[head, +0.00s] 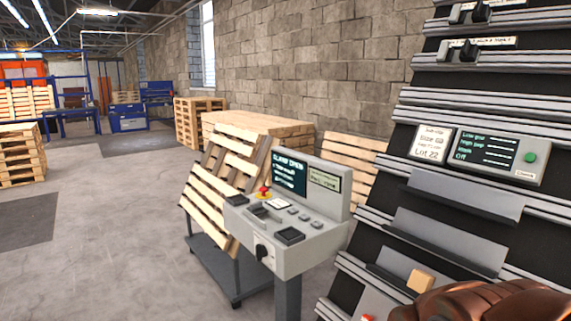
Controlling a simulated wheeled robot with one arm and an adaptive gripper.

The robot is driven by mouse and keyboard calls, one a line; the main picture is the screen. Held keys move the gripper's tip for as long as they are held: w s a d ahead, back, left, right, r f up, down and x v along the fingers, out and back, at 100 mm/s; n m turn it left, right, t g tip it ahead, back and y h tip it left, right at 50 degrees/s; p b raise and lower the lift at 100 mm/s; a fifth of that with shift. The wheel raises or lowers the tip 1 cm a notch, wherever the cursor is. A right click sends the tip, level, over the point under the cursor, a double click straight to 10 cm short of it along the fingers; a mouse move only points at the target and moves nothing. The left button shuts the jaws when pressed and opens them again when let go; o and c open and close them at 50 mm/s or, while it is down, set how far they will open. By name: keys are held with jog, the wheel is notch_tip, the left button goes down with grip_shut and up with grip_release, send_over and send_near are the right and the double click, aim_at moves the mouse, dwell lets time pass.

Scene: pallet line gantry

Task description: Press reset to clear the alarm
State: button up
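A grey control console (285,257) on a post stands at the middle. Its upright screen (290,174) shows light text on dark; the top line seems to read "CLAMP OPEN", the rest is too small to read surely. A pale label plate (324,180) is beside the screen. A red mushroom button on a yellow base (263,192) sits at the desk's left. Several small grey keys (291,210), two dark pads and a black rotary knob (262,252) are also on it. I cannot read which control is reset.
A sloped black rack (410,180) at right carries a second panel (500,150) with a green button (530,157), a "Lot 22" card (433,144) and shelves. A brown rounded object (490,301) fills the lower right. A tilted pallet (222,180) leans behind the console.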

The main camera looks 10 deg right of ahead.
grip_shut()
jog(key=shift+r, duration=0.1)
dwell(1.0)
notch_tip(320, 180, up, 8)
jog(key=p, duration=0.7)
jog(key=shift+f+p, duration=0.2)
jog(key=shift+p, duration=0.2)
